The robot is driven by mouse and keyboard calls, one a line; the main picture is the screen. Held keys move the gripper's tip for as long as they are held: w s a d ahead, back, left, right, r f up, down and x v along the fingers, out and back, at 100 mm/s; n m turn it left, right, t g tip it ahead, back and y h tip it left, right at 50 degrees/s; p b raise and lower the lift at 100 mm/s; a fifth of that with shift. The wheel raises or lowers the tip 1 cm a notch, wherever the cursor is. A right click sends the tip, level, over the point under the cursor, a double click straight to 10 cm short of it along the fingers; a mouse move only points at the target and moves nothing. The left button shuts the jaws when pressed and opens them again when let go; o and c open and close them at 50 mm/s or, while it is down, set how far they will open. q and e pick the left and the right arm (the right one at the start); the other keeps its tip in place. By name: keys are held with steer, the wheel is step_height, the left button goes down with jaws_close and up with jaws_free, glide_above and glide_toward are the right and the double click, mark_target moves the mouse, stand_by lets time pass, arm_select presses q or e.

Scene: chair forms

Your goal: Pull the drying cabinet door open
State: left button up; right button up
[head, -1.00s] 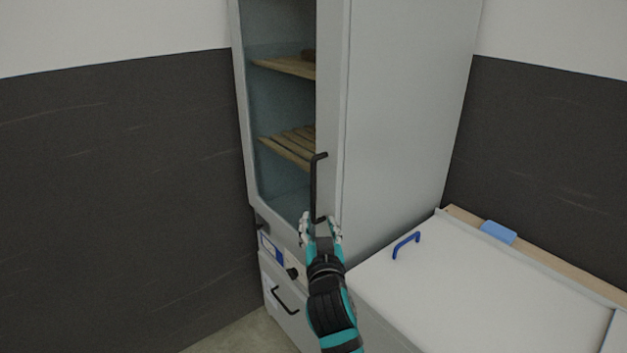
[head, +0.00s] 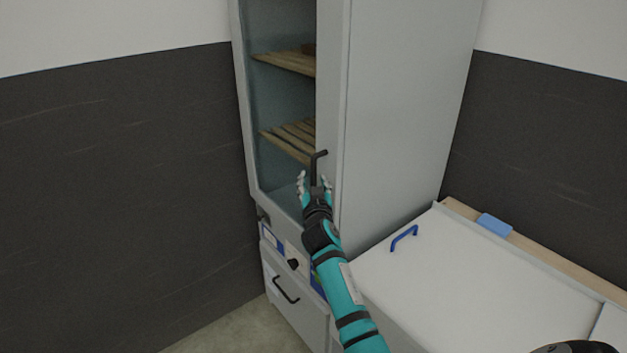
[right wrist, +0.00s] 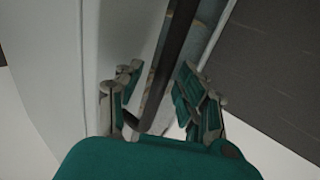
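The drying cabinet door (head: 330,110) is a tall grey frame with a glass pane, and it looks closed. Its black bar handle (head: 315,165) runs upright along the door's right side. My right gripper (head: 315,185) is at the lower part of this handle and hides that part. In the right wrist view the handle (right wrist: 172,55) runs between the fingers of the open gripper (right wrist: 158,98). The fingers stand on both sides of the bar, with gaps visible.
Slatted wooden shelves (head: 290,140) show behind the glass. Below is a drawer with a black handle (head: 285,291) and a dark knob (head: 293,264). At the right stands a white-topped unit (head: 470,275) with a blue handle (head: 404,237). The floor at lower left is clear.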

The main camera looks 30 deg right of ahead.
steer(key=shift+w+d, duration=0.1)
steer(key=shift+w, duration=0.1)
jaws_close()
steer(key=shift+w+f, duration=0.1)
steer(key=shift+f, duration=0.05)
stand_by(0.4)
